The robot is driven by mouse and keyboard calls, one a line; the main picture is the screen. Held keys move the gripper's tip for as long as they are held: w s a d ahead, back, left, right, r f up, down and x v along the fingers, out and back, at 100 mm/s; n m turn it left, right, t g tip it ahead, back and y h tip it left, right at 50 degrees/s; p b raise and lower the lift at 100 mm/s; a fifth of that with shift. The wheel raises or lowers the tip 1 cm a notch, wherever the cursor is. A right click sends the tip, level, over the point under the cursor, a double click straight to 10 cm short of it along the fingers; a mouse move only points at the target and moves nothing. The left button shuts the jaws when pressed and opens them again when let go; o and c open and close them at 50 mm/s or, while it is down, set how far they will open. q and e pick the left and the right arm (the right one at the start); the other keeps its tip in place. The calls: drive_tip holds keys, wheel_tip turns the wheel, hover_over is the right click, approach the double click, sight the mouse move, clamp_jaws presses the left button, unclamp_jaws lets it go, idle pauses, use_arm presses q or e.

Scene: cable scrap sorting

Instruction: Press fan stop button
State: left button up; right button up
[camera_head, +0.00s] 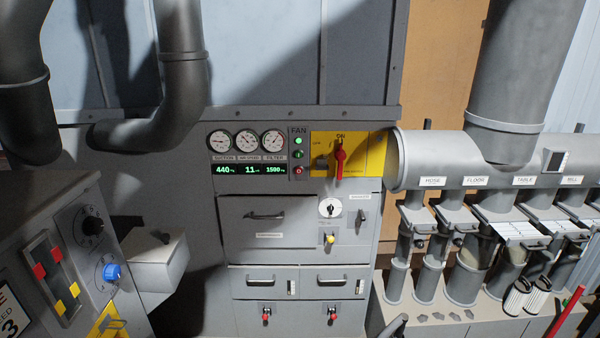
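The fan control column is on the grey cabinet panel, under a small "FAN" label (299,131). A bright green round lamp (298,141) is at its top. A darker green button (298,154) is below it. A small red button (298,170) is at the bottom, right of the green digital displays (250,170); any lettering on it is too small to read. Neither of my grippers shows in the head view, and nothing covers the buttons.
A red rotary handle (340,158) on a yellow plate (374,155) stands out just right of the fan buttons. Three gauges (246,140) sit to the left. A large grey duct (440,158) runs right, and a control box (60,250) stands front left.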

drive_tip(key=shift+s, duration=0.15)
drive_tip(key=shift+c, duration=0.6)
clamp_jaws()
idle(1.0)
